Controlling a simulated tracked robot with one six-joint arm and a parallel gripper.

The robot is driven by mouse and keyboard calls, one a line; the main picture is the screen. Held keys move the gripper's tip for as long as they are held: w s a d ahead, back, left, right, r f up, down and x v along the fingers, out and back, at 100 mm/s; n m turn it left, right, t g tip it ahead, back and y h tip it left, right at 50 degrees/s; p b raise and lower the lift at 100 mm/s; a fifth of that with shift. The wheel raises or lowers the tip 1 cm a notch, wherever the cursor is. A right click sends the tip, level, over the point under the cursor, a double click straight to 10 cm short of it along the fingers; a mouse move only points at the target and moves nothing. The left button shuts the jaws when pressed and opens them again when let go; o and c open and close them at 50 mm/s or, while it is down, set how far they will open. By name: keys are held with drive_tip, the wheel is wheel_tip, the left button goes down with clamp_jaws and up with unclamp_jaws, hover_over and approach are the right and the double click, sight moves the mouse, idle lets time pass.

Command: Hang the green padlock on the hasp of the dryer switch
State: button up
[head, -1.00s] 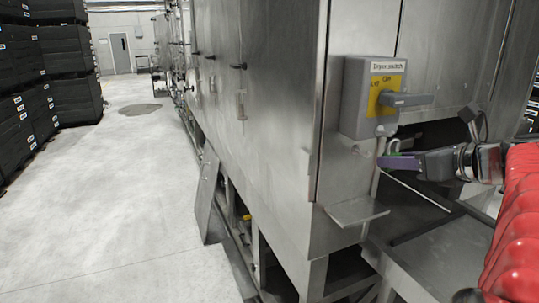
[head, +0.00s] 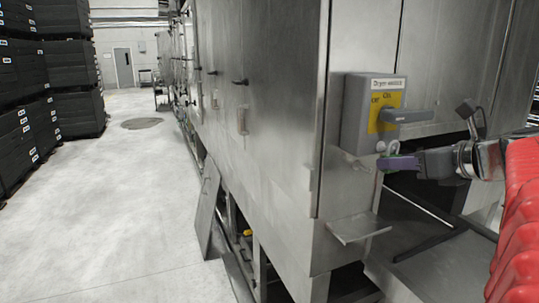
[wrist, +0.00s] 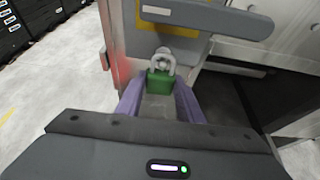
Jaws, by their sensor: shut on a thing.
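The dryer switch is a grey box (head: 362,132) with a yellow plate (head: 386,108) and a grey handle (head: 408,116), on the steel cabinet. My gripper (wrist: 160,88) has purple fingers shut on the green padlock (wrist: 160,83), held upright with its grey shackle up. In the head view my gripper (head: 392,163) is just below the box, and the finger hides most of the padlock. In the wrist view the shackle (wrist: 164,58) overlaps a small metal part below the handle (wrist: 215,18), apparently the hasp. I cannot tell whether the shackle passes through it.
A small steel shelf (head: 358,228) juts from the cabinet below the switch. A dark opening lies right of the cabinet corner, under my arm. Stacked black crates (head: 70,85) stand far left. The floor (head: 130,190) between is clear.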

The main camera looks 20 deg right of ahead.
drive_tip(key=shift+w+f, duration=0.65)
drive_tip(key=shift+w, duration=0.1)
idle(0.4)
drive_tip(key=o, duration=1.2)
drive_tip(key=shift+s, duration=0.1)
drive_tip(key=shift+v, duration=6.8)
drive_tip(key=shift+a+f, duration=0.1)
drive_tip(key=shift+a, duration=0.05)
